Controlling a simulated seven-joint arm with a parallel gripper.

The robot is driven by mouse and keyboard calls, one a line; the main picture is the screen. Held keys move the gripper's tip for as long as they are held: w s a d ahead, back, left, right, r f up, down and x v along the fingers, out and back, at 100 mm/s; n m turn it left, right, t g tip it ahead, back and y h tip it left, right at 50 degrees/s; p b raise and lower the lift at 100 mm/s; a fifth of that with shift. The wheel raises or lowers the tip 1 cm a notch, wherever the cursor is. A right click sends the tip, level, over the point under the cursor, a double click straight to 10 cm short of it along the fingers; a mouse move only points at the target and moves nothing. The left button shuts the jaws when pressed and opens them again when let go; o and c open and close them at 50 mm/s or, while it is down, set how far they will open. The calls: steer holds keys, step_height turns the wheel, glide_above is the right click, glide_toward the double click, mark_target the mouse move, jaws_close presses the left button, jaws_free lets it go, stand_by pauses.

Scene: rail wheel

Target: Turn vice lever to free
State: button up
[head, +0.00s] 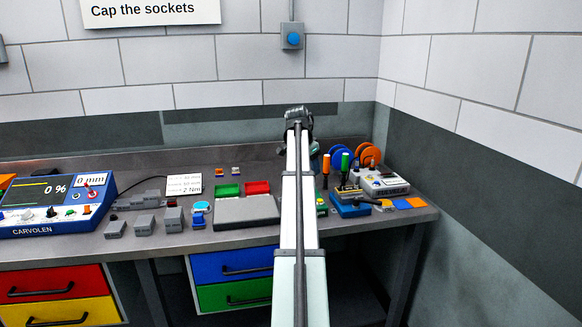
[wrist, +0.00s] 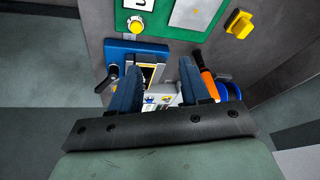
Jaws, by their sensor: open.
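A blue block with a dark middle, which looks like the vice (wrist: 122,48), lies beyond my fingers in the wrist view. A black lever with a rounded end (wrist: 106,79) sticks out at its left side, left of my left finger and apart from it. In the head view the blue vice body (head: 350,209) sits on the bench right of my arm; I cannot make out its lever there. My gripper (wrist: 158,70) is open, with nothing seen held between its two blue fingers. The fingers partly hide the vice. In the head view my arm hides the fingertips.
An orange-handled tool (wrist: 208,84) stands close by my right finger. Orange and blue spools (head: 369,155) and a grey device (head: 385,184) crowd the bench's right end. A grey plate (head: 246,211) lies left of my arm.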

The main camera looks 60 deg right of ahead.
steer(key=w+a+n, duration=0.1)
steer(key=w+a, duration=0.3)
steer(key=w, duration=0.2)
stand_by(0.5)
steer(key=s+d+m+y, duration=0.15)
steer(key=s+d, duration=0.45)
steer(key=s, duration=0.7)
steer(key=s+d+m+t, duration=0.1)
steer(key=s+d+m, duration=0.35)
steer(key=s, duration=0.95)
steer(key=s+d+m, duration=0.1)
steer(key=s+d, duration=0.6)
steer(key=s, duration=0.6)
steer(key=m+t+y, duration=0.4)
steer(key=m, duration=0.1)
glide_toward(374, 201)
steer(key=x, duration=0.7)
steer(key=shift+f, duration=0.3)
steer(key=shift+c, duration=0.4)
